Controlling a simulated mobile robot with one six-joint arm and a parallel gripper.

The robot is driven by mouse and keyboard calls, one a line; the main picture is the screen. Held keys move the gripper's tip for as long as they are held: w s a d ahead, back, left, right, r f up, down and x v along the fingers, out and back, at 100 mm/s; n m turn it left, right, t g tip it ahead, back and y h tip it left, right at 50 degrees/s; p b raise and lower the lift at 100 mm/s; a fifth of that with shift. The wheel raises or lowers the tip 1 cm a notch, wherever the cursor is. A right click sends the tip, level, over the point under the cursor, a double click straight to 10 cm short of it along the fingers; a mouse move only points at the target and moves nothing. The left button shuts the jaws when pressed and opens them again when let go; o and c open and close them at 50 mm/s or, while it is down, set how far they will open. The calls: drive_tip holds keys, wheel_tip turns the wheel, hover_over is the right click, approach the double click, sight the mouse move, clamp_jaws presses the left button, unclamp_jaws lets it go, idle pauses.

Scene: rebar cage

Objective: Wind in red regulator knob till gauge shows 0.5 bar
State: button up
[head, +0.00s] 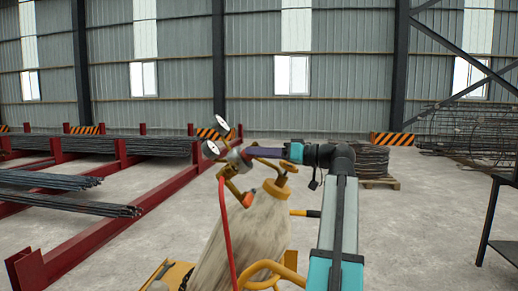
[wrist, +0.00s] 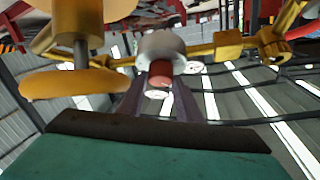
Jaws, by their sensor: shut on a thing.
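The red regulator knob (wrist: 160,74) sits below the silver regulator body (wrist: 161,46) in the wrist view. My gripper (wrist: 159,88) has its two fingers on either side of the knob, shut on it. Two round white gauges, an upper one (head: 220,121) and a lower one (head: 211,148), stand on the left of the regulator. Their needles are too small to read.
A dusty gas cylinder (head: 240,240) stands under the regulator, with a red hose (head: 226,235) hanging beside it. A yellow valve handwheel (wrist: 75,83) is close left of my fingers in the wrist view. Red racks (head: 95,220) with rebar stand at left.

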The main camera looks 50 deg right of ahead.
drive_tip(key=shift+m+h, duration=0.5)
drive_tip(key=o, duration=1)
drive_tip(key=shift+o, duration=0.2)
drive_tip(key=shift+s, duration=0.15)
